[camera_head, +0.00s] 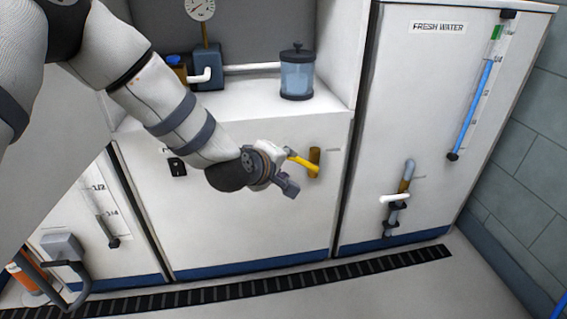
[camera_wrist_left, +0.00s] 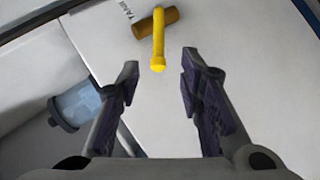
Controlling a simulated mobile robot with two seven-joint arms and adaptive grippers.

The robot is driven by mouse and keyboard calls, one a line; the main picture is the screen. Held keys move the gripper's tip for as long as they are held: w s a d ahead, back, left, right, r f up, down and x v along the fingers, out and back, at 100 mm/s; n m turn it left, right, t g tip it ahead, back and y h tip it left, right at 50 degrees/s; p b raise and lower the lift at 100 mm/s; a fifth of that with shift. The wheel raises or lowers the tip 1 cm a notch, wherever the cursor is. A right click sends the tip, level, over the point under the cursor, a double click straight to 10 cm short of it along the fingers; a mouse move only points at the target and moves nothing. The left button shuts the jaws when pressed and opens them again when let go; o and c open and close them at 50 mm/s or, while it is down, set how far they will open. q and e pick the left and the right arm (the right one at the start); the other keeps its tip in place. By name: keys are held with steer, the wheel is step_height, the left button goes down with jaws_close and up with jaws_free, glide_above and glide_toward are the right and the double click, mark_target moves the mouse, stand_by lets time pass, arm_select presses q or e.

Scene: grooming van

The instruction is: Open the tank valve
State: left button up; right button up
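A valve with a yellow lever (camera_head: 303,163) on a brass body (camera_head: 315,160) sits on the front of the white middle cabinet. In the left wrist view the yellow lever (camera_wrist_left: 158,40) runs from the brass body (camera_wrist_left: 172,17) toward my gripper. My left gripper (camera_head: 284,170) is just left of the valve, fingers spread and empty. In the wrist view my left gripper (camera_wrist_left: 160,68) has the lever's rounded end in line with the gap between its fingertips. I cannot tell whether they touch. My right gripper is not in view.
A clear, dark-lidded canister (camera_head: 297,76) stands on the counter above. The fresh water cabinet (camera_head: 420,120), at right, has a pipe valve with a white handle (camera_head: 395,198) and a blue level gauge (camera_head: 475,105). A dark floor grate (camera_head: 250,291) runs along the cabinets.

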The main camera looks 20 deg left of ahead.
mark_target(303, 161)
arm_select(q)
steer(key=shift+c, duration=0.3)
